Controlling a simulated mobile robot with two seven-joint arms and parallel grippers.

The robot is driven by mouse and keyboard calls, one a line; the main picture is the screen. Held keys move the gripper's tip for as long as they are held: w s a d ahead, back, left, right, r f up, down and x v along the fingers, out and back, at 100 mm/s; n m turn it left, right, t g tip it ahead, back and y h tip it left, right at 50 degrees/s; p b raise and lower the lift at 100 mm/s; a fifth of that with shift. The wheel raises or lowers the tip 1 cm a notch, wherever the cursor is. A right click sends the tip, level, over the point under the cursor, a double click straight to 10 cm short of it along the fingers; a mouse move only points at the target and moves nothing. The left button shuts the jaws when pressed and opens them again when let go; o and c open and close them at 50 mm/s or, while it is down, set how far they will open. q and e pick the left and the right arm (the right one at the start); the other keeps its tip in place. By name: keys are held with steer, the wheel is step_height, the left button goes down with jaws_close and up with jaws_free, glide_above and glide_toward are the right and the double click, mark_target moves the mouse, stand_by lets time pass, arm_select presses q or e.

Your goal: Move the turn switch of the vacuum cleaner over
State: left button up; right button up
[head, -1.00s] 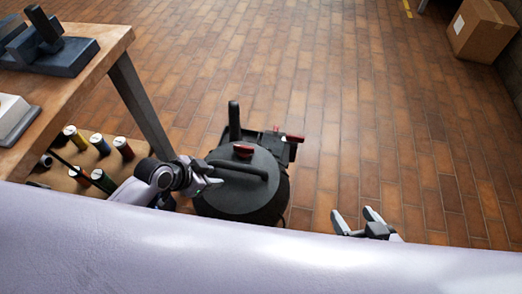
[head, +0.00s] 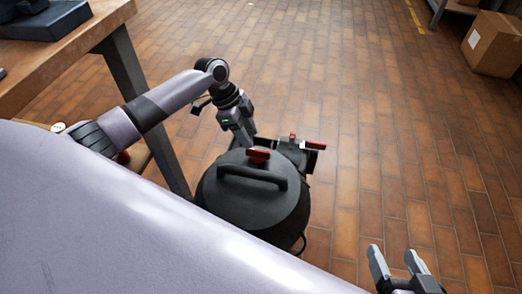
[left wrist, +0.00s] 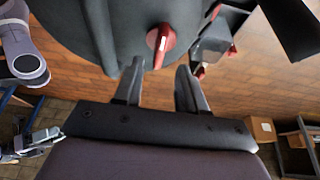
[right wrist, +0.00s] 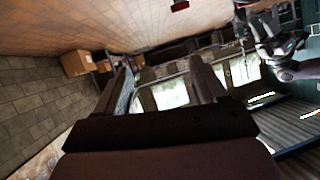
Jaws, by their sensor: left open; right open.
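The vacuum cleaner (head: 230,205) is a black drum with a dark round lid and a black bar handle (head: 255,176), standing on the floor. A red turn switch (head: 258,155) sits on top of it behind the handle. In the left wrist view the switch (left wrist: 160,42) is a red lever with a pale mark at one end. My left gripper (head: 246,142) points down just behind the switch and is open. In the left wrist view the switch lies ahead of the gap between its fingers (left wrist: 158,82); I see no contact. My right gripper (head: 394,254) is open and empty, lower right, away from the cleaner.
More red parts (head: 311,145) stick out from the cleaner's back right side. A wooden workbench (head: 60,45) with a metal leg stands at the left. A cardboard box (head: 492,45) is at the far right. The brick floor between is clear.

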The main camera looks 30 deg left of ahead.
mark_target(257, 149)
arm_select(q)
steer(key=b+x, duration=0.1)
steer(key=x, duration=0.3)
steer(key=shift+f+b, duration=0.3)
steer(key=shift+d+f, duration=0.35)
steer(key=shift+f, duration=0.3)
arm_select(e)
steer(key=shift+w+a+f+y, duration=0.15)
steer(key=shift+a+y, duration=0.2)
steer(key=shift+a, duration=0.1)
steer(key=shift+w+a+f+y, duration=0.15)
steer(key=shift+a+y, duration=0.2)
steer(key=shift+a, duration=0.1)
arm_select(q)
jaws_close()
